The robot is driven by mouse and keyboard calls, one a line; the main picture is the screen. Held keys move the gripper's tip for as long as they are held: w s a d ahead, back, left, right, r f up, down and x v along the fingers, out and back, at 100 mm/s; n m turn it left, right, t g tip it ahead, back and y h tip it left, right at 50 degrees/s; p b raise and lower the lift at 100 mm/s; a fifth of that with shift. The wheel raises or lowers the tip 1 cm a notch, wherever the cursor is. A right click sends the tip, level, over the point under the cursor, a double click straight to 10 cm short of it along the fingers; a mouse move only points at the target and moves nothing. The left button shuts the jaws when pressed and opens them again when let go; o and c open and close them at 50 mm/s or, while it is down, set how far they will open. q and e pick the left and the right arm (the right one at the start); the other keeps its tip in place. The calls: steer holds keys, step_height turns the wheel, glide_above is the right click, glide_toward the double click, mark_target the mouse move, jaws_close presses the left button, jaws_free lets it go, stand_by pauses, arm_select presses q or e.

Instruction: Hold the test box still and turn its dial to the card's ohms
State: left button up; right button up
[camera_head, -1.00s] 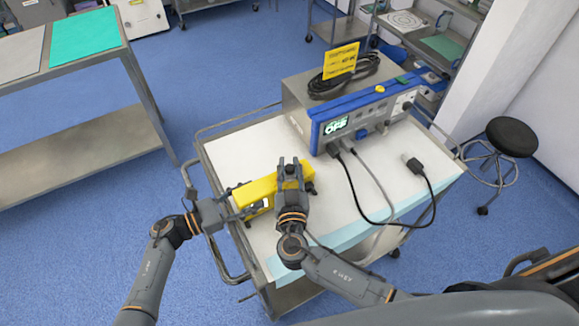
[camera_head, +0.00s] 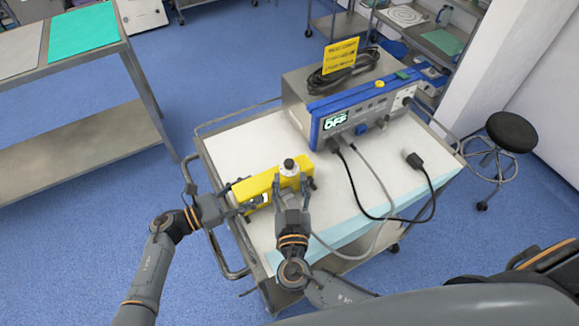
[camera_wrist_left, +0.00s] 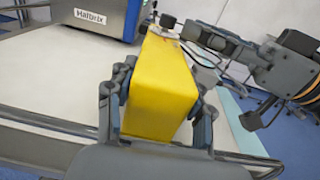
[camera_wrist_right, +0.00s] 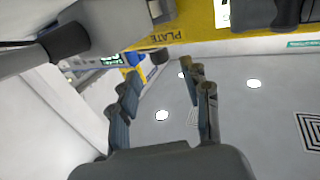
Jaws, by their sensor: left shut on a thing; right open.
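The yellow test box (camera_head: 262,188) lies on the cart's white top. A black-knobbed dial (camera_head: 289,165) with a pale collar sits at its right part. My left gripper (camera_head: 243,207) is shut on the box's left end; the left wrist view shows a finger on each side of the box (camera_wrist_left: 160,95). My right gripper (camera_head: 291,186) is open and empty at the near side of the box, just short of the dial. The yellow card (camera_head: 341,57) stands on the blue-and-grey unit; I cannot read its ohms. The dial's setting is too small to tell.
The unit (camera_head: 345,110) with a green display stands at the cart's back. The cart top between box and unit is clear. A stool (camera_head: 511,134) stands right.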

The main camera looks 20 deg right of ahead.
steer(key=v, duration=0.5)
steer(key=shift+s+a, duration=0.1)
steer(key=shift+s, duration=0.3)
